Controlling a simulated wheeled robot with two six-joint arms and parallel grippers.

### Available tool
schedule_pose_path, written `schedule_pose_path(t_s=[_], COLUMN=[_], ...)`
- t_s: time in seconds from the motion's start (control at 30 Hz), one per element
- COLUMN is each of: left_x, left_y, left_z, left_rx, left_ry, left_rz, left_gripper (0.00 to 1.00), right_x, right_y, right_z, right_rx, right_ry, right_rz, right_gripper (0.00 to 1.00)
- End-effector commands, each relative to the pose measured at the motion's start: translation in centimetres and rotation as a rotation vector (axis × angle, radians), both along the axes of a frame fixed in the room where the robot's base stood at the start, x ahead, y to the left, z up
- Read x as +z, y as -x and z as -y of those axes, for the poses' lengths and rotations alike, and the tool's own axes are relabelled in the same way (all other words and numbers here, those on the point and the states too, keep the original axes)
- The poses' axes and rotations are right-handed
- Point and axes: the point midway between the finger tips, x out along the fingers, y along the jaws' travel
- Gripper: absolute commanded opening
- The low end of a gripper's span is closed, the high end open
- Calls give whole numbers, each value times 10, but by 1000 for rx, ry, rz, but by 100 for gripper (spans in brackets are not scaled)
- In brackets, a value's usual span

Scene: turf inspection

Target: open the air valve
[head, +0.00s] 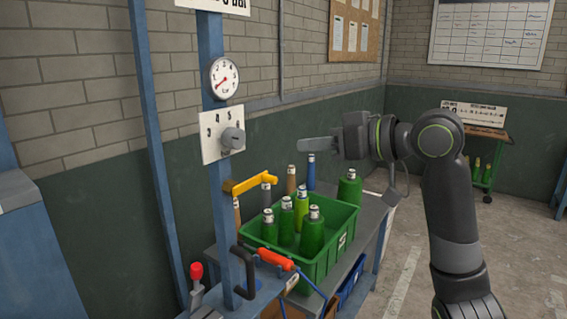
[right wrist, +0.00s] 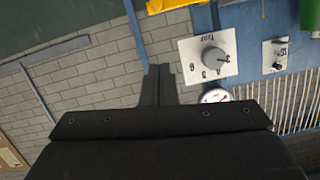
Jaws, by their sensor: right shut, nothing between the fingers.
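A yellow lever handle (head: 250,184), which looks like the air valve, sticks out to the right from the blue post, below a dial plate. Its yellow also shows at the top edge of the right wrist view (right wrist: 172,4). Above it are the grey knob (head: 232,138) on its numbered white plate and a round gauge (head: 223,78) with a red needle. My right gripper (head: 312,144) is shut and empty, pointing left, to the right of the knob and above the lever, touching neither. In the right wrist view its fingers (right wrist: 160,72) are together. My left gripper is out of view.
A green crate (head: 335,250) with several green bottles stands on the bench below my right gripper. A red-knobbed lever (head: 196,271) and an orange-handled tool (head: 275,259) are near the post's foot. Open floor lies at the right.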

Motion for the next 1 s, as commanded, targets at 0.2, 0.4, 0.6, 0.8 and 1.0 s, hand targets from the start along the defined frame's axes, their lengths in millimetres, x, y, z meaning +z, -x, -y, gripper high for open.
schedule_pose_path(t_s=[0.2, 0.4, 0.6, 0.8, 1.0], left_x=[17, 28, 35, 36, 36], left_y=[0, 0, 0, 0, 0], left_z=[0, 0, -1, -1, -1], left_rx=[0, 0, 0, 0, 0], left_ry=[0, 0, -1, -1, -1], left_rz=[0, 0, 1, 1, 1], left_gripper=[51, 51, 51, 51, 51], right_x=[-6, -25, -45, -53, -54], right_y=[-20, -31, -28, -27, -27], right_z=[-33, -50, -52, -52, -52], right_rx=[4, -1, 0, -1, -1], right_ry=[-2, -1, 1, 0, 1], right_rz=[-4, -4, -1, 0, 1], right_gripper=[0, 0, 0, 0, 0])
